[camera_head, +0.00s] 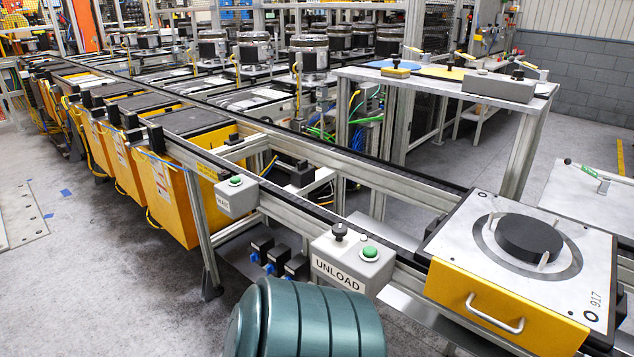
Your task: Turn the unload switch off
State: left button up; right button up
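The unload switch box (350,265) is a grey box fixed to the front rail of the conveyor, right of the picture's middle. It carries a white label reading UNLOAD on its front. A black knob (339,231) stands up on its top left, and a green button (369,252) sits to the right of the knob. Which setting the knob is in cannot be told. Neither of my grippers is in view.
A second grey box (236,196) with a green button is on the rail to the left. A yellow pallet (510,295) with a handle and a black disc on top is at the right. A workbench (450,85) stands behind. Open floor (90,290) lies at the left.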

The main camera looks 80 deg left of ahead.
aim_at(339, 230)
jog(key=u, duration=0.45)
jog(key=j+u, duration=0.1)
jog(key=u, duration=0.85)
jog(key=i+u, duration=0.1)
jog(key=u, duration=0.85)
